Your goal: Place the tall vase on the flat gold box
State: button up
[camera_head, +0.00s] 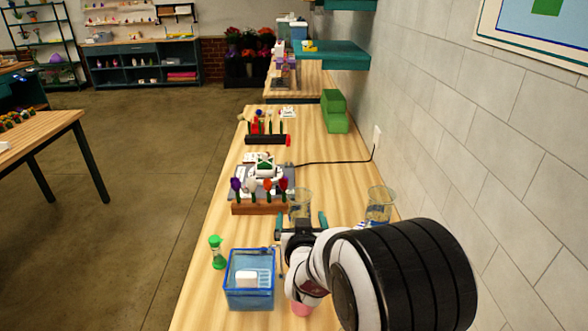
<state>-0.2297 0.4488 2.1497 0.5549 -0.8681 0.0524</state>
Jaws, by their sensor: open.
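A clear glass vase (300,203) stands on the wooden bench just beyond my gripper, and its lower part is hidden by the gripper. My gripper (300,220) is open, with its teal fingers to the left and right of this vase in the picture. I cannot tell whether they touch it. A second clear glass vessel (380,203) with a bluish lower part stands to the right, near the wall, partly hidden by my arm. I cannot tell which of the two is the tall vase. I can make out no flat gold box; my arm hides part of the bench.
A blue basket (249,290) with white items and a green-capped bottle (217,252) stand left of my gripper. A wooden rack of flowers (259,207) is just beyond. The bench middle right is mostly clear, with a black cable.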

send_near(299, 214)
jog(key=x, duration=0.7)
jog(key=shift+w, duration=0.25)
jog(key=x, duration=0.5)
jog(key=shift+w+d+f, duration=0.1)
jog(key=shift+w+d, duration=0.05)
jog(key=shift+w, duration=0.2)
grip_shut()
